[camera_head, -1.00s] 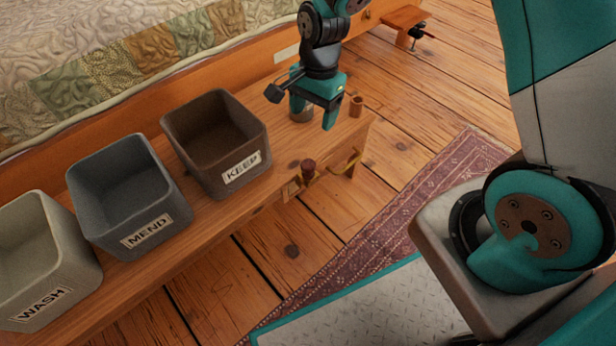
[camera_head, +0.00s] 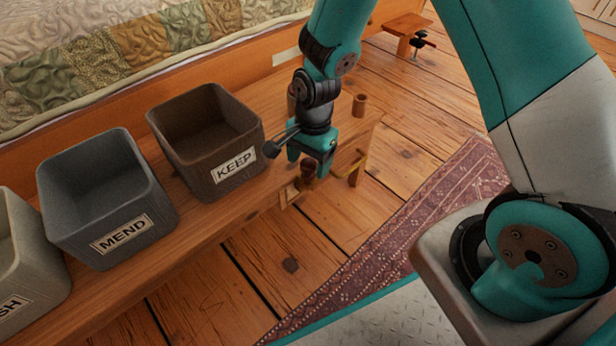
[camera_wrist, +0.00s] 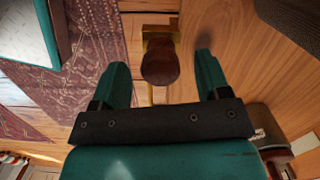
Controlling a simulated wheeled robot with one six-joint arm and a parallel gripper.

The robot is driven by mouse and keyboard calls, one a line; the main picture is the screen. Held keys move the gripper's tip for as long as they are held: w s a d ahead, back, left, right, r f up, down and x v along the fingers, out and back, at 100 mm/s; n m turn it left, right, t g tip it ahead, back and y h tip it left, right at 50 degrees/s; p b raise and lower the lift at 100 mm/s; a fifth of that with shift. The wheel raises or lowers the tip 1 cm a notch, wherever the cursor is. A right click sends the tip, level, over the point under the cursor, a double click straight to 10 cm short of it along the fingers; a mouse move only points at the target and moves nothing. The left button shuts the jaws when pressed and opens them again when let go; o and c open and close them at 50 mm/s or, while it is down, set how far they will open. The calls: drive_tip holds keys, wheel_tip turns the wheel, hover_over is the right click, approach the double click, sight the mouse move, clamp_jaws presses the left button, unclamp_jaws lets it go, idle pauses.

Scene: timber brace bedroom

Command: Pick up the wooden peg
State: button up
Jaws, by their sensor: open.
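The wooden peg, a dark reddish-brown piece with a rounded top, stands at the bench's front edge in the head view (camera_head: 308,171). It also shows in the wrist view (camera_wrist: 160,64), by a brass bracket (camera_wrist: 158,33). My gripper (camera_head: 312,158) is open over the peg, and its teal fingers hide part of it in the head view. In the wrist view the peg shows between the two separated fingers of my gripper (camera_wrist: 160,70), with a gap on each side. I cannot tell the height of the fingertips relative to the peg.
The brown KEEP bin (camera_head: 222,183) stands on the bench (camera_head: 190,235) just left of my gripper, with the grey MEND bin (camera_head: 122,254) further left. A small wooden cylinder (camera_head: 359,105) stands behind to the right.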

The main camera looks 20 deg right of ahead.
drive_tip(key=shift+f, duration=0.65)
drive_tip(key=shift+r, duration=0.1)
drive_tip(key=c, duration=1)
drive_tip(key=shift+r, duration=0.1)
